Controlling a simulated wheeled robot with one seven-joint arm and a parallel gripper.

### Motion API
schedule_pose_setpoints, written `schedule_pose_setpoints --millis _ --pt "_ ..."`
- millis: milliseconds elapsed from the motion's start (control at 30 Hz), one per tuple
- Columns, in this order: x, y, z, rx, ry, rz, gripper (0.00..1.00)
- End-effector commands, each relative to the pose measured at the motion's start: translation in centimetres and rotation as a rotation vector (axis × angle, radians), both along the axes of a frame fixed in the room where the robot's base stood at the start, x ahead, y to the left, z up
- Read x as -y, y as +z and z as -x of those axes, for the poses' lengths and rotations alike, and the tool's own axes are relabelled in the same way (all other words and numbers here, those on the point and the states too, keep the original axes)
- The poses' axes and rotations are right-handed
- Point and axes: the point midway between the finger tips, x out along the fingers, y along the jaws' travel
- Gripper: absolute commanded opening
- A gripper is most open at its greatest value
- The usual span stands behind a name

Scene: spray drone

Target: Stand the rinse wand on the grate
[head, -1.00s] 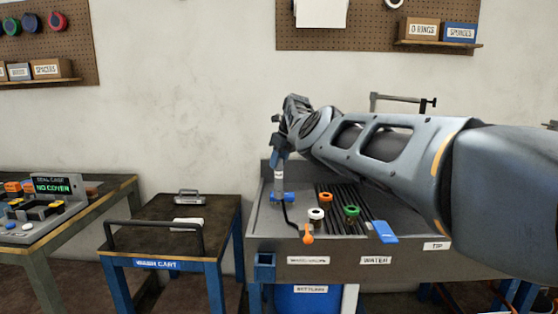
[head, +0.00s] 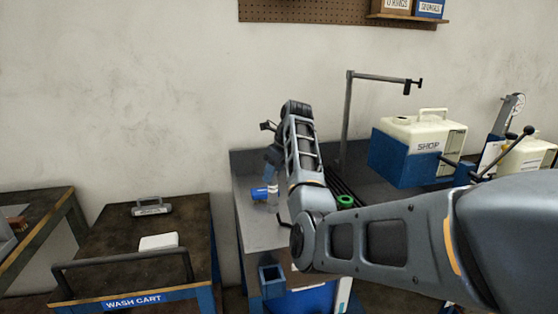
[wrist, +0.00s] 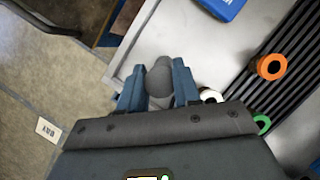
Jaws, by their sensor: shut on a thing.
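My gripper (head: 273,157) points down over the left part of the grey wash counter. It is shut on a grey, round-ended piece that I take to be the rinse wand (wrist: 160,78), between the two blue fingers (wrist: 158,92) in the wrist view. In the head view its pale body (head: 273,190) hangs below the fingers, roughly upright. Whether its lower end touches the counter is hidden. The grate (wrist: 262,95), a row of black bars, lies right of the wand in the wrist view. In the head view my arm covers most of the grate (head: 346,192).
A blue item (wrist: 222,8) lies on the counter near the wand. The wash cart (head: 100,235) is left.

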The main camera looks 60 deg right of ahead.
Motion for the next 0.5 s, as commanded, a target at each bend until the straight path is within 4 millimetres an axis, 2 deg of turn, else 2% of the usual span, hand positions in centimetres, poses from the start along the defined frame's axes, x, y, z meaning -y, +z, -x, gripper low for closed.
schedule_pose_setpoints --millis 133,500 --pt "-1.1 0.0 0.1 0.002 0.024 0.004 0.00" --pt "-1.1 -2.1 0.1 0.002 0.024 0.002 0.00"
